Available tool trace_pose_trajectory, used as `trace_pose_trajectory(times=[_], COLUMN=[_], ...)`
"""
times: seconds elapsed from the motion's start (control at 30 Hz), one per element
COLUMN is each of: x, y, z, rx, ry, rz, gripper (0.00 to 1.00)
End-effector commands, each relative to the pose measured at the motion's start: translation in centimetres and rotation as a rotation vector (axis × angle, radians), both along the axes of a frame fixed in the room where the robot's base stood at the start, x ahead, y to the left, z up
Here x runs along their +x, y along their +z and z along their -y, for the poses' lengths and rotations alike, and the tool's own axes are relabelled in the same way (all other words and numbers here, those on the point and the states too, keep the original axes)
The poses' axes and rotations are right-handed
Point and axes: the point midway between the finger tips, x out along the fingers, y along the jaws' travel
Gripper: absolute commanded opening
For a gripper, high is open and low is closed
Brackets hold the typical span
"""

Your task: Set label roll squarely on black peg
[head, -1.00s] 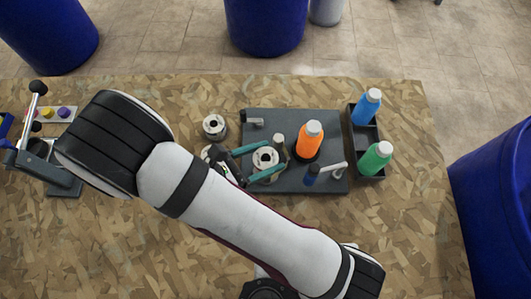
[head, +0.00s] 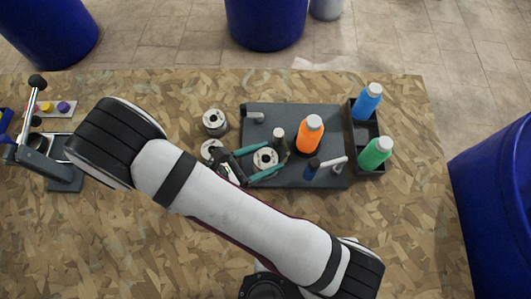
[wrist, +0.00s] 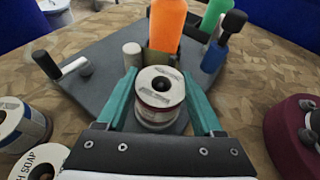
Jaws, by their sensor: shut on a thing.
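The label roll (head: 265,159) has a white face with a dark centre hole. In the wrist view the roll (wrist: 160,88) also shows a dark red band and a wider pale round part below. My gripper (head: 267,162) has teal fingers on both sides of the roll, shut on it, near the front left of the grey board (head: 285,115). In the wrist view my gripper (wrist: 163,108) has the roll between its fingertips. The roll looks roughly level. I cannot make out the black peg; the hole is dark, and whether a peg is inside it cannot be told.
A black tray (head: 366,133) with blue and green bottles is at right. Other rolls (head: 214,122) sit left of the board.

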Motion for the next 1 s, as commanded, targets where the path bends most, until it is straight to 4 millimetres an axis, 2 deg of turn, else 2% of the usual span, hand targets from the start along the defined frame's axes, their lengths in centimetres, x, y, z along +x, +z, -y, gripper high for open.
trace_pose_trajectory(times=[0.47, 0.5, 0.6, 0.67, 1.0], x=[0.0, 0.0, 0.0, 0.0, 0.0], y=[-0.22, -0.22, -0.22, -0.22, -0.21], z=[0.0, 0.0, 0.0, 0.0, -0.01], rx=[0.0, 0.001, 0.0, 0.0, 0.0], ry=[0.0, 0.0, 0.0, 0.0, 0.0], rz=[0.0, 0.001, 0.0, 0.0, 0.0], gripper=[0.1, 0.72, 0.9, 1.0, 1.0])
